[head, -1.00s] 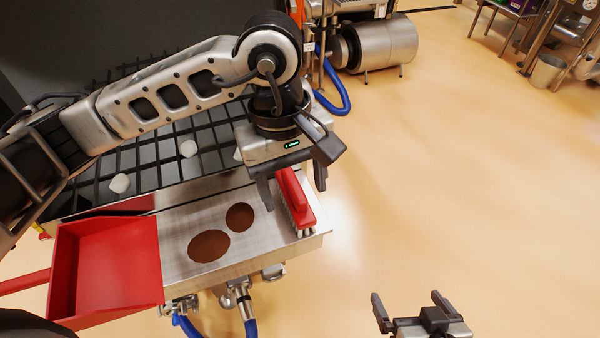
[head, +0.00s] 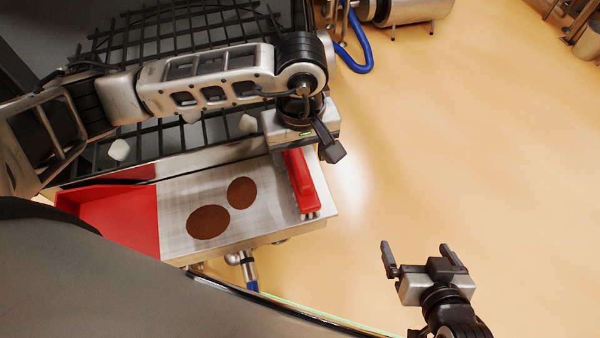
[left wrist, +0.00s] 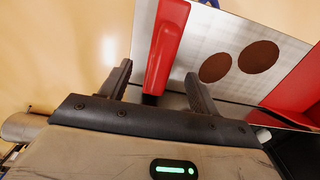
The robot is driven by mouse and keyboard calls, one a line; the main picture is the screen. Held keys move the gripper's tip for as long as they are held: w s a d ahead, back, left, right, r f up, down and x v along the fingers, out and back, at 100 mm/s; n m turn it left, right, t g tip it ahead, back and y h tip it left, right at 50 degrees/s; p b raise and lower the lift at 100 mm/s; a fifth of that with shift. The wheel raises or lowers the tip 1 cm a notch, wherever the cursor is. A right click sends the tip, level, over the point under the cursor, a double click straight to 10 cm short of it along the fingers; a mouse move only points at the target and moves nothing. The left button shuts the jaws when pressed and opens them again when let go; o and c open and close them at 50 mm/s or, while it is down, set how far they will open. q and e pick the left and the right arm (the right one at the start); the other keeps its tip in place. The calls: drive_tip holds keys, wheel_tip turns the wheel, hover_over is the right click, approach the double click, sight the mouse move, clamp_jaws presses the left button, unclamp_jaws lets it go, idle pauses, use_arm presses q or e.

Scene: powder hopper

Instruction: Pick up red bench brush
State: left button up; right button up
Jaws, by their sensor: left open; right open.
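The red bench brush (head: 301,180) lies at the right end of the metal tray, its pale bristles barely showing. My left gripper (head: 298,148) is over the brush's far end in the head view, its fingers mostly hidden there. In the left wrist view the left gripper (left wrist: 158,72) is open, with one finger on each side of the red brush (left wrist: 167,45). The fingers are not closed on it, and I cannot tell their height over it. My right gripper (head: 417,250) is open and empty above the floor at the lower right.
The metal tray (head: 265,222) holds two brown powder patches (head: 208,222) and a red dustpan (head: 120,215) at its left. A black grate (head: 175,30) with white lumps lies behind. A blue hose (head: 358,62) is at the back. The floor to the right is clear.

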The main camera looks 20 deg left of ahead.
sight(300, 164)
use_arm(q)
drive_tip(key=f, duration=0.5)
drive_tip(key=shift+s+p, duration=0.2)
drive_tip(key=shift+p, duration=0.2)
drive_tip(key=shift+r, duration=0.1)
drive_tip(key=c, duration=1.2)
drive_tip(key=shift+o, duration=0.2)
drive_tip(key=shift+r, duration=0.15)
